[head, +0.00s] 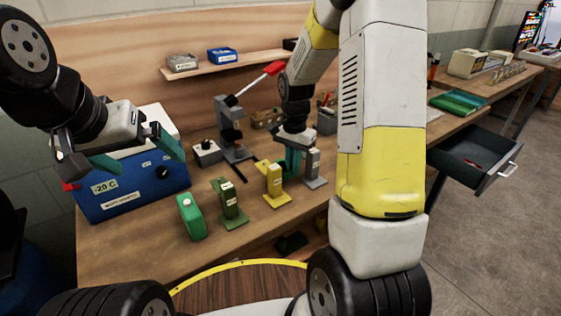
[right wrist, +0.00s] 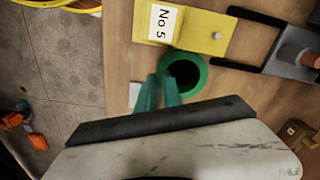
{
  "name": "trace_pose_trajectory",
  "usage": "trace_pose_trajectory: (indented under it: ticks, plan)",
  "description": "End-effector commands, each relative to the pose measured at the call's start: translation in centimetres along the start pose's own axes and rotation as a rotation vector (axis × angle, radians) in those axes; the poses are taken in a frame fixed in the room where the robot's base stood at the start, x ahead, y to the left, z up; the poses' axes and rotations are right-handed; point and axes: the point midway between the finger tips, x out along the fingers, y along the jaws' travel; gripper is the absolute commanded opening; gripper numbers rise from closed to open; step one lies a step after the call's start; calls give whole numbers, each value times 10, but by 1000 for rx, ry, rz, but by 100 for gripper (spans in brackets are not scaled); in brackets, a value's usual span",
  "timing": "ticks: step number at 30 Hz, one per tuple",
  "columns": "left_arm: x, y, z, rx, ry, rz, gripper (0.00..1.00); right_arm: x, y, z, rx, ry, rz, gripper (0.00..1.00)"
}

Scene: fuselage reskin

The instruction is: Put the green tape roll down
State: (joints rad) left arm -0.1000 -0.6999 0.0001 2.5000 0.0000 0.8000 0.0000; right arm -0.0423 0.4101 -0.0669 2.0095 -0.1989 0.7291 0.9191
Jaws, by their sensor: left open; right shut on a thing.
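The green tape roll (right wrist: 203,74) is a ring with a dark hole, seen from above in the right wrist view. My right gripper (right wrist: 159,82) is shut on the near-left part of its rim. The roll is over the wooden table beside the yellow "No 5" stand (right wrist: 190,22); I cannot tell whether it touches the tabletop. In the head view my right gripper (head: 292,158) is low behind the yellow stand (head: 273,183), and the roll cannot be made out there. My left gripper (head: 128,152) is open and empty in front of the blue -20 C box (head: 140,190).
A green bottle-like block (head: 190,217) and a dark green stand (head: 230,202) are left of the yellow stand. A grey stand (head: 313,168) is close on its right. A press with a red handle (head: 262,82) stands behind. The front left tabletop (head: 135,245) is clear.

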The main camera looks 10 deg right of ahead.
Motion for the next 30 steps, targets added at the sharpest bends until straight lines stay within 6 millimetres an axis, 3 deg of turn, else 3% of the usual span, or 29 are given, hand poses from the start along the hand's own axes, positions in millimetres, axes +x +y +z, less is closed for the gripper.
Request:
trace_pose_trajectory:
  ticks: [5,12,23,24,26,30]
  plan:
    - [0,0,0,0,0,0,99,2,-12,-4,-1,0,0,0]
    - [0,0,0,0,0,0,99,36,-10,-3,1,0,-1,0]
    - [0,0,0,0,0,0,99,40,-10,-3,1,0,-1,0]
    - [0,0,0,0,0,0,99,39,-10,-3,1,0,-1,18]
    - [0,0,0,0,0,0,99,39,-10,-3,1,0,-1,30]
    - [0,0,0,0,0,0,99,39,-10,-3,1,1,-2,32]
